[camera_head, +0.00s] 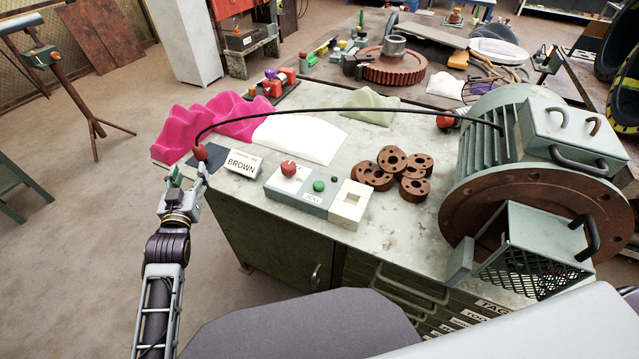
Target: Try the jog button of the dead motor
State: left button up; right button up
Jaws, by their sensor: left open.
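The control box (300,193) lies on the bench with a red knob (288,169), a green button (319,186) and a label reading JOG. A pale block with a square top (350,200) joins its right end. The large grey-green motor (490,130) with a rusty flange stands at the right. A black cable (340,110) arches from the motor to a red-ended piece (200,153) at the bench's left corner. My left gripper (187,173) is open beside that piece; whether they touch cannot be told. My right gripper is not in view.
A card reading BROWN (242,163) lies left of the box. Pink cloth (225,115), white cloth (300,138) and rusty flanged rings (400,170) lie around it. A mesh guard (535,255) sits before the motor. The bench front between box and guard is clear.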

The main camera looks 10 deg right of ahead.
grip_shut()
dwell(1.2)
